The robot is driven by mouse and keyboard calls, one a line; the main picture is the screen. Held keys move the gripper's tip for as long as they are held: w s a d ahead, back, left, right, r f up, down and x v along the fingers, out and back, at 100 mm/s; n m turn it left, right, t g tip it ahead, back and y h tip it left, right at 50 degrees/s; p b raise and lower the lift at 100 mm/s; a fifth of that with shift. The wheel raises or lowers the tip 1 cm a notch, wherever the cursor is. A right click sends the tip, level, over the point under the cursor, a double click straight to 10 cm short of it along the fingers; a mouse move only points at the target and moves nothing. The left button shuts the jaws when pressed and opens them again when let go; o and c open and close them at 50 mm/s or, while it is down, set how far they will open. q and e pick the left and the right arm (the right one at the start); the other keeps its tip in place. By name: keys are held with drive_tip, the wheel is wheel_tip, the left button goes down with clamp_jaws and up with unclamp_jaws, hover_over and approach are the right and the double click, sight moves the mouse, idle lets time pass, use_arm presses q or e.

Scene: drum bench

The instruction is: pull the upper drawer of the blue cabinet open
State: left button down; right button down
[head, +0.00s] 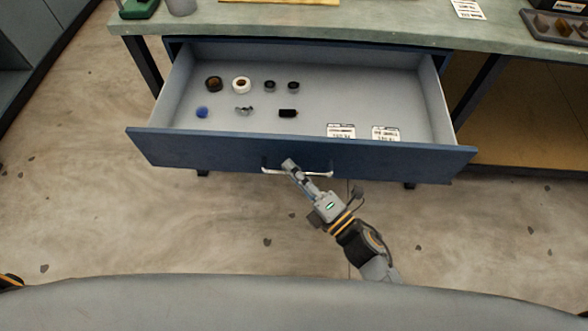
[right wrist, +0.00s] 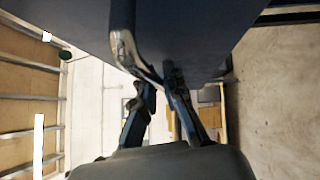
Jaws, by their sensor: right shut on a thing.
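The upper drawer (head: 230,149) of the blue cabinet stands far open in the head view, and its grey inside shows. Its pale bar handle (head: 318,174) runs along the middle of the drawer front. My right gripper (head: 290,165) is shut on the handle, left of the handle's middle. In the right wrist view the fingers of my right gripper (right wrist: 158,84) close on the metal handle (right wrist: 126,52) below the dark drawer front (right wrist: 195,30). My left gripper is not in view.
In the drawer lie several small round parts, a white roll (head: 241,85), a blue ball (head: 201,112), a black block (head: 288,113) and two printed cards (head: 385,134). The worktop (head: 330,30) is above. A brown board (head: 530,135) lies at right. Floor on the left is clear.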

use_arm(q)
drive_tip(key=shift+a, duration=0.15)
use_arm(e)
drive_tip(key=c, duration=1.7)
unclamp_jaws()
drive_tip(key=shift+d+f, duration=0.1)
drive_tip(key=shift+d, duration=0.05)
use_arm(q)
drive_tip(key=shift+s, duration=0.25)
use_arm(e)
drive_tip(key=v, duration=1.1)
drive_tip(key=shift+s+d, duration=0.25)
drive_tip(key=shift+s, duration=0.1)
